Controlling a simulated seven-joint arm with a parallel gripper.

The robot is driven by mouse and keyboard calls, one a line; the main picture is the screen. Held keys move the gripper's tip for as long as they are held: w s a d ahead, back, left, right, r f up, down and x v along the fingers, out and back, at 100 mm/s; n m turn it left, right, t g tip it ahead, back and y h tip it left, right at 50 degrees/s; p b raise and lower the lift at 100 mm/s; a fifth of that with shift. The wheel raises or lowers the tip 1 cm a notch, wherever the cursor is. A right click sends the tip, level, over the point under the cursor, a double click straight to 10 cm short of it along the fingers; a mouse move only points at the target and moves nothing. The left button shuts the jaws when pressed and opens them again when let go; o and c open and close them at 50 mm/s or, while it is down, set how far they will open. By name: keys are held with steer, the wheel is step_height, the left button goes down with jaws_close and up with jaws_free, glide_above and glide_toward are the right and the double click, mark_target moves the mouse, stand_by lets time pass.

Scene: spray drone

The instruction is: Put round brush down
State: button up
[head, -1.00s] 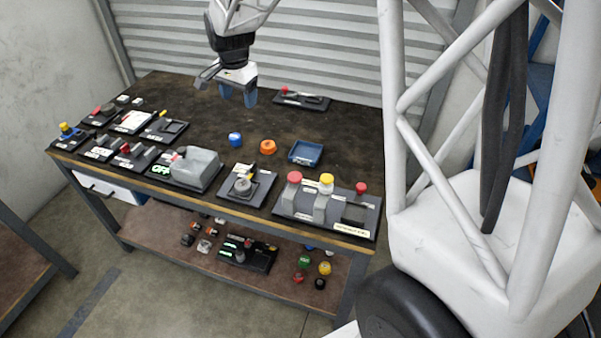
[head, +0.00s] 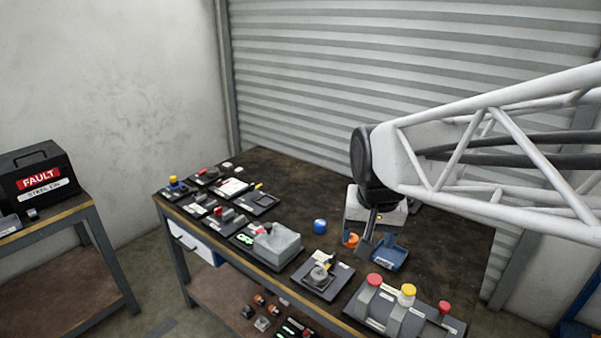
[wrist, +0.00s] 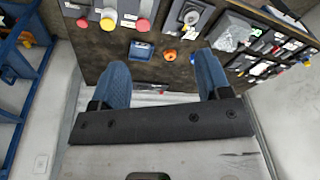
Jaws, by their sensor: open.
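My gripper (head: 372,230) is over the back right part of the dark workbench in the head view. In the wrist view its two blue fingers (wrist: 165,72) are wide apart with nothing between them. I cannot make out a round brush in any current view. An orange ring-like piece (head: 351,240) and a small blue tray (head: 387,255) lie close to the gripper in the head view; whether it touches them I cannot tell. Both also show beyond the fingers in the wrist view, the orange piece (wrist: 169,55) right of the tray (wrist: 141,50).
A blue round piece (head: 320,226) stands left of the orange one. A station with red and yellow knobs (head: 400,310) and a grey device (head: 276,245) line the front edge. A black FAULT box (head: 35,182) is on another table at left. A ribbed shutter (head: 400,70) is behind the bench.

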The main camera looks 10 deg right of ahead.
steer(key=s+f+n, duration=0.1)
steer(key=s+n, duration=0.2)
steer(key=s, duration=0.7)
steer(key=shift+s+f, duration=0.35)
steer(key=shift+f, duration=0.05)
stand_by(0.5)
steer(key=shift+o, duration=0.4)
